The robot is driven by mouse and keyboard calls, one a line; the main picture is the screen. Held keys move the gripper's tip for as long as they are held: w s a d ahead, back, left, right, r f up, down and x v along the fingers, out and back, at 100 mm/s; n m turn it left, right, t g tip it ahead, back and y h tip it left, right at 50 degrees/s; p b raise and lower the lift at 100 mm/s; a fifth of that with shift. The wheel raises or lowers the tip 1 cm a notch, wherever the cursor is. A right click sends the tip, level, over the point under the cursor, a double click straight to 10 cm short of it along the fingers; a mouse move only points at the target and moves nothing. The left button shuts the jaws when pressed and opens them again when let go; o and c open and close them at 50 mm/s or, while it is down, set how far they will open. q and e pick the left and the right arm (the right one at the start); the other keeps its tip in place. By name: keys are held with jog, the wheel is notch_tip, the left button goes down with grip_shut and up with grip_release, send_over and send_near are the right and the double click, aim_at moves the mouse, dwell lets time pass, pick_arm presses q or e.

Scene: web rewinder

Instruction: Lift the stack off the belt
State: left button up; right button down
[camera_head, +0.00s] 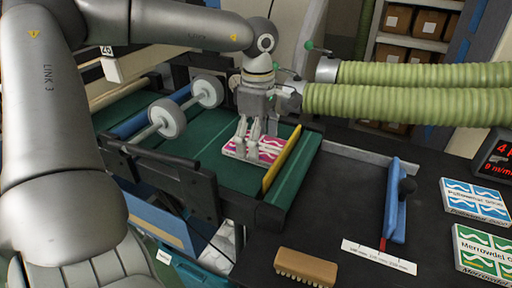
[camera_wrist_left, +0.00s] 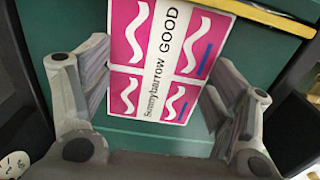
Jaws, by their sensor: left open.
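The stack (camera_head: 268,150) is a flat pink and white pile with wavy stripes. It lies on the green belt (camera_head: 205,171), close beside a yellow bar (camera_head: 283,160). My left gripper (camera_head: 248,139) points down over the stack with its fingers apart. In the left wrist view the stack (camera_wrist_left: 157,60), printed "Sunnybarrow GOOD", lies slightly turned between the two open fingers (camera_wrist_left: 160,92). I see a gap to the finger on each side; whether the tips reach the belt I cannot tell. My right gripper is not in view.
White wheels (camera_head: 167,118) on a shaft stand left over the belt. Thick green hoses (camera_head: 400,100) run behind at right. The dark table at right holds a brush (camera_head: 305,266), a blue guide (camera_head: 393,205), a blue pack (camera_head: 475,198) and a green pack (camera_head: 484,250). Between them the table is partly clear.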

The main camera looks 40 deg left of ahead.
pick_arm(q)
jog(key=shift+s+f, duration=0.1)
jog(key=shift+s, duration=0.25)
jog(key=c, duration=0.5)
jog(key=shift+s+d, duration=0.2)
jog(key=shift+s, duration=0.3)
jog(key=c, duration=0.7)
grip_shut()
jog(key=shift+w+a, duration=0.1)
jog(key=shift+w, duration=0.1)
